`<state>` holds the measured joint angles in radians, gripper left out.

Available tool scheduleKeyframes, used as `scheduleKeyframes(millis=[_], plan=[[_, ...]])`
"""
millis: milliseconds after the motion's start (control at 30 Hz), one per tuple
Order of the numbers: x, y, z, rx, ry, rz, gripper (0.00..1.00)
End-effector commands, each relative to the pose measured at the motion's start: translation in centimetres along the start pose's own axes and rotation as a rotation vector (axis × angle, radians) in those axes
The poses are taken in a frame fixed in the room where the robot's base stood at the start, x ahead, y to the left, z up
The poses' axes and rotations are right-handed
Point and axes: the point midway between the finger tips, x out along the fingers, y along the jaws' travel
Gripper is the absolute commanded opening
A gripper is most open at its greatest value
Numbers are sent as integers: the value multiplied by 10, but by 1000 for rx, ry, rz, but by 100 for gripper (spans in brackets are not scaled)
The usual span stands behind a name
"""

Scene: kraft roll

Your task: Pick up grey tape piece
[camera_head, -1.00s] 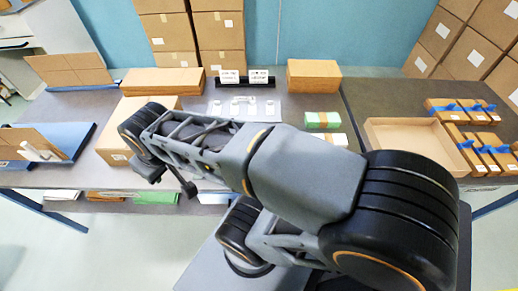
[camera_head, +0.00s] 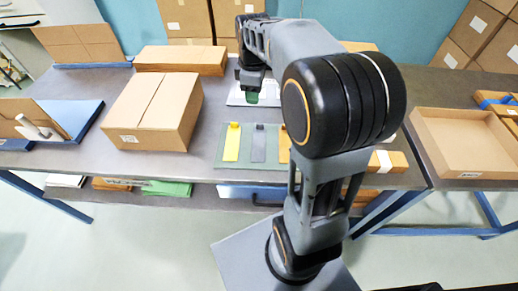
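The grey tape piece (camera_head: 258,144) is a flat upright strip in the picture, lying on a green mat (camera_head: 221,158) near the table's front edge. A yellow tape piece (camera_head: 232,143) lies to its left and an orange one (camera_head: 284,145) to its right, partly behind my arm. My gripper (camera_head: 250,88) points down beyond the mat, over a white plate, apart from the grey piece. A small green patch (camera_head: 253,98) shows below it. The fingers are too small and dark to tell whether they are open.
A large brown carton (camera_head: 150,112) stands left of the mat. A long flat box (camera_head: 181,60) lies behind it. An open cardboard tray (camera_head: 470,145) is at right. My arm hides the table's middle right.

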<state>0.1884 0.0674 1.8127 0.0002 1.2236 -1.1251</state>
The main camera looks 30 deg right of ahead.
Motion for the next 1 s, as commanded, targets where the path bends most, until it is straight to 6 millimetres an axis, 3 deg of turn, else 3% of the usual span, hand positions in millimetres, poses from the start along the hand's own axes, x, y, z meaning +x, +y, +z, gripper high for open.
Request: scheduleKeyframes(millis=[33,167,500,867,1000], plan=[[12,8,1,-34,-6,-13,38],[28,18,1,-100,-14,-33,38],[85,18,2,-122,-16,-38,38],[111,18,2,-121,-15,-37,38],[130,19,3,-120,-16,-39,38]])
